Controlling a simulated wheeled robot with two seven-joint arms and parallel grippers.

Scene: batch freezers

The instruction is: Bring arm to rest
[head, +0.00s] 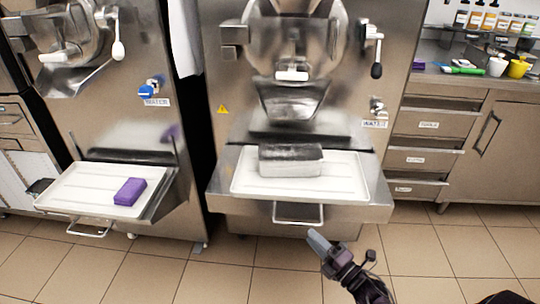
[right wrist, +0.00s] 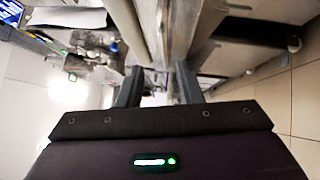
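My right gripper (head: 319,241) is in front of the middle freezer, just below the front handle of its tray shelf. It looks apart from the handle and holds nothing. In the right wrist view my right gripper (right wrist: 158,82) shows two dark fingers with a clear gap between them, so it is open and empty. My left gripper is in neither view.
A metal pan (head: 291,161) sits on the white tray (head: 343,185) of the middle freezer (head: 225,122). A purple sponge (head: 130,191) lies on the left freezer's tray (head: 77,198). A counter with drawers (head: 428,127) stands right. The tiled floor (head: 240,275) in front is clear.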

